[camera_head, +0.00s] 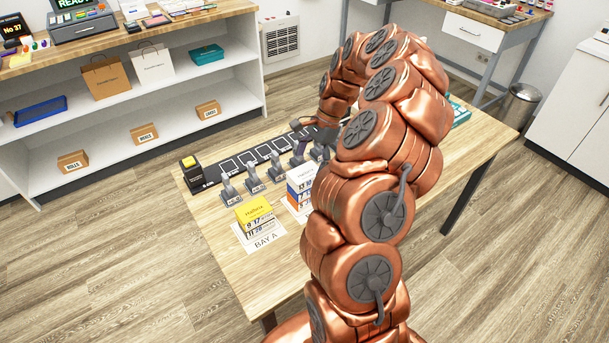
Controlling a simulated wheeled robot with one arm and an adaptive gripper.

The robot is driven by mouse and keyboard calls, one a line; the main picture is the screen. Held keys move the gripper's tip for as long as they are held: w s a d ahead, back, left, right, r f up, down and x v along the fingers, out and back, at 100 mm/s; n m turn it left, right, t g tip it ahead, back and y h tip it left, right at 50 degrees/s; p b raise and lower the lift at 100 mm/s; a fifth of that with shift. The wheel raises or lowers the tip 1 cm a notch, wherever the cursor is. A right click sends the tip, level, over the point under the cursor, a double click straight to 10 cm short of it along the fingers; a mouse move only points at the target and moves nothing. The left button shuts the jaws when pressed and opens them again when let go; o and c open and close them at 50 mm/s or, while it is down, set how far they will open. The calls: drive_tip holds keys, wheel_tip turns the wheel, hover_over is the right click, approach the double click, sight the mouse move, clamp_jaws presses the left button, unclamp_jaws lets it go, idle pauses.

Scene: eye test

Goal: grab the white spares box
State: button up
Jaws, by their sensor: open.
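The stack stands on a white label sheet, right of a yellow box (254,209). My copper arm curves over the table and hides what lies right of the white box. My gripper (318,140) points down behind the stack, apart from the white box as far as I see. It is mostly hidden behind my own arm; it is open, and I see nothing in it.
A row of grey upright devices (253,178) stands behind the boxes, before a black strip (236,164). A black block with a yellow top (189,172) stands at the table's left corner. The table's front left (255,275) is clear. White shelves (196,84) stand behind.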

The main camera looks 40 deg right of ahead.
sight(305, 171)
drive_tip(key=shift+w+p+x, duration=0.2)
drive_tip(key=shift+p+x, duration=0.75)
drive_tip(key=shift+x, duration=1.3)
drive_tip(key=c, duration=1.3)
drive_tip(key=shift+r, duration=0.1)
